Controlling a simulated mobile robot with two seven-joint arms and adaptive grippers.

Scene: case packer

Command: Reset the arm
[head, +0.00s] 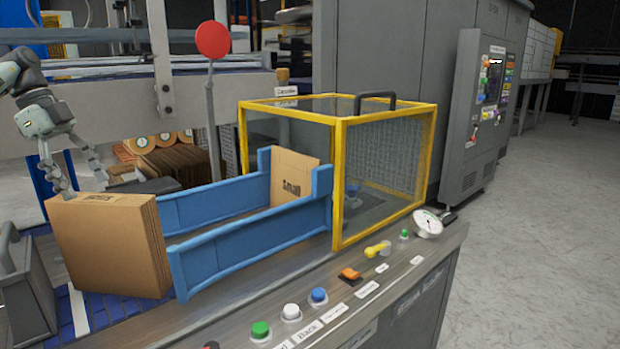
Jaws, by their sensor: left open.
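My left gripper (79,184) is at the left of the head view, pointing down with its fingers apart. It is just above or behind the top edge of a stack of flat brown cardboard sheets (108,247). I cannot tell whether the fingertips touch the sheets. No object shows between the fingers. My left arm comes in from the upper left edge. My right gripper is not in view.
Blue guide rails (250,245) run from the stack to a yellow-framed clear guard (388,118). A cardboard piece (293,176) stands between them. A red round paddle (212,40) on a post rises behind. Buttons line the front panel (385,285). Floor at right is clear.

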